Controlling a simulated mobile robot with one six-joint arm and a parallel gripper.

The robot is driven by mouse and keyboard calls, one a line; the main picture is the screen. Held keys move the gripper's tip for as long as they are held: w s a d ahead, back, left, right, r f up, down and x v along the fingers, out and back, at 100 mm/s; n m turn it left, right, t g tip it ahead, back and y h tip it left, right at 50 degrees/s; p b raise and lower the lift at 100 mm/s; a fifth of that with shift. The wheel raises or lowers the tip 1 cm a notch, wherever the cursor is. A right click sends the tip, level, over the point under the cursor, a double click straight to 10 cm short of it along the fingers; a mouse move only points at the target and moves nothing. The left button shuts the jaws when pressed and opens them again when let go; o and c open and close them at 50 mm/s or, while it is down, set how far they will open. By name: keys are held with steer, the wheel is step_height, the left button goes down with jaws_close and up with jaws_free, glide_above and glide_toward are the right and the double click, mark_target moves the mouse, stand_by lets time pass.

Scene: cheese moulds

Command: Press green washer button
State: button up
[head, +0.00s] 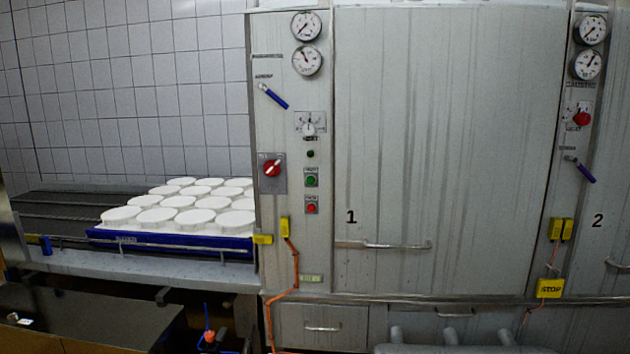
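The green button (311,180) sits on a small plate on the grey steel washer panel (275,130), left of the large door marked 1. A red button (311,208) is directly below it, and a small dark round indicator (311,154) is above it. The green button is unobstructed. I cannot tell from this view whether it is pressed in. My gripper does not show in this view.
A red rotary switch (271,168) is left of the buttons, with a dial knob (309,129) above. Yellow boxes (284,228) and an orange cable (295,265) hang below. White moulds (160,215) stand on a blue tray (170,240) on the conveyor. A door handle (385,245) protrudes.

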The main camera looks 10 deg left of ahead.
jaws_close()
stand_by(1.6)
